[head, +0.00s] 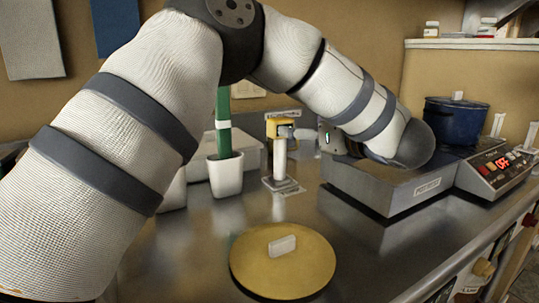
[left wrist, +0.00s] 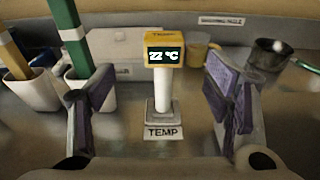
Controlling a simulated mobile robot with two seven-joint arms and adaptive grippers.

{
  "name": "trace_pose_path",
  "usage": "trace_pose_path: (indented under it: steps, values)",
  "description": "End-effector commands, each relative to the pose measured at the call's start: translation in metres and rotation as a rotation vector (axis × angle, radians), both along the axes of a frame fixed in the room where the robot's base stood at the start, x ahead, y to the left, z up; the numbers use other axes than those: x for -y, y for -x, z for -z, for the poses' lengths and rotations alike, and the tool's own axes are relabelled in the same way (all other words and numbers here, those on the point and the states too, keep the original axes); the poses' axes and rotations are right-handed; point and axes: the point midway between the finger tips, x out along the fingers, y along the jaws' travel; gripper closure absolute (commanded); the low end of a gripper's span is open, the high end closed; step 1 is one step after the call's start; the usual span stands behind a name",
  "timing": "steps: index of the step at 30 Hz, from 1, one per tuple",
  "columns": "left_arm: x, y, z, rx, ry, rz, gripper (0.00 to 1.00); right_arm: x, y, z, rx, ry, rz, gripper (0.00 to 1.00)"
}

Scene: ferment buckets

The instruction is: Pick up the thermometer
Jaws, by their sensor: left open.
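The thermometer (head: 280,129) has a yellow head and a white stem, and it stands upright in a small holder on the metal counter. In the left wrist view the thermometer (left wrist: 163,56) reads 22 °C, above a TEMP label (left wrist: 163,132). My left gripper (left wrist: 161,95) is open, with its purple-padded fingers apart on either side of the stem and nothing held. In the head view its arm arches over from the left, and the gripper is mostly hidden behind the forearm, just right of the thermometer. My right gripper is not in view.
A white cup (head: 225,176) with a green-handled tool stands left of the thermometer. A round yellow lid (head: 283,278) lies in front. A metal hot plate (head: 385,186), its display reading OFF, and a blue pot (head: 455,122) stand right. The counter between holder and lid is clear.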

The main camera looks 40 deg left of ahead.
Motion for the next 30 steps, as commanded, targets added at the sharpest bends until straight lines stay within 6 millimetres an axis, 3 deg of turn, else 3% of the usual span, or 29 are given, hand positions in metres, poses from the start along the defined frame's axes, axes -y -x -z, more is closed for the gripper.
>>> trace_pose_path:
  steps: [7, 19, 27, 28, 30]
  values:
    - [-0.046, -0.012, 0.007, 0.0, 0.001, -0.003, 0.28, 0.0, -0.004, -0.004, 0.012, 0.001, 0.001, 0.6]
    - [-0.104, -0.036, 0.024, 0.001, 0.0, -0.002, 0.28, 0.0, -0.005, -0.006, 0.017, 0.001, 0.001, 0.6]
    - [-0.112, -0.038, 0.025, -0.001, -0.001, 0.0, 0.28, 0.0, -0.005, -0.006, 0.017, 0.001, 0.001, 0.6]
    - [-0.112, -0.038, 0.025, -0.001, -0.001, 0.0, 0.31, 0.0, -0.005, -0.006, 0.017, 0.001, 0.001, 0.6]
    - [-0.112, -0.038, 0.025, -0.001, -0.001, 0.0, 0.46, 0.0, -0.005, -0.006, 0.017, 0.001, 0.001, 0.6]
